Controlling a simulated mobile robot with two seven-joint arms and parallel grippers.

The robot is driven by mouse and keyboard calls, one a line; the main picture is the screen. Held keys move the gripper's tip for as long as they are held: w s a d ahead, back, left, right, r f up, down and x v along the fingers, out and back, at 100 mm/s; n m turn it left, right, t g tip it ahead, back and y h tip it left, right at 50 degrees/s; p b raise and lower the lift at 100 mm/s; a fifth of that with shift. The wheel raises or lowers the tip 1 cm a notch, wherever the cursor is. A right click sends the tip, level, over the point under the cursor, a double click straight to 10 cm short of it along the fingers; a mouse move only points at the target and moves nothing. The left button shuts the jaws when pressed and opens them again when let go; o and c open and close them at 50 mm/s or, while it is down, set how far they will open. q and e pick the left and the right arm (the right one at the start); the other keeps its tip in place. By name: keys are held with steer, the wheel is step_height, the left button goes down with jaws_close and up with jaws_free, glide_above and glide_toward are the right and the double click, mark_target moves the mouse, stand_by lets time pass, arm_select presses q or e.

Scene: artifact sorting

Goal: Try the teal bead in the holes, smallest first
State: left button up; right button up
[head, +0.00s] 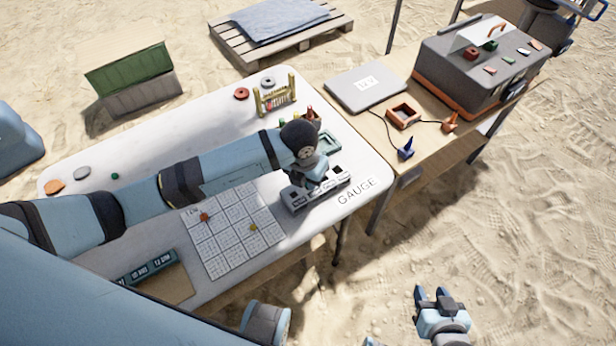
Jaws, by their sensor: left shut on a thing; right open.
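The gauge block (296,200), a grey bar with dark holes on top, stands near the right end of the white table beside the printed word GAUGE. My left gripper (316,180) is over the block, close to its top, pointing down. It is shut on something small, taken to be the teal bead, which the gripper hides. I cannot tell whether it touches a hole. My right gripper (433,293) is open and empty, over the sand at the lower right, away from the table.
A numbered grid sheet (222,243) with a few small pieces lies left of the block. A small green bead (115,176) and discs lie at the table's far left. A bead rack (275,97) stands behind my arm.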

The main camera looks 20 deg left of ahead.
arm_select(q)
steer(key=o, duration=1.2)
steer(key=shift+r, duration=0.15)
steer(key=shift+r+p, duration=2.25)
steer(key=shift+r, duration=0.65)
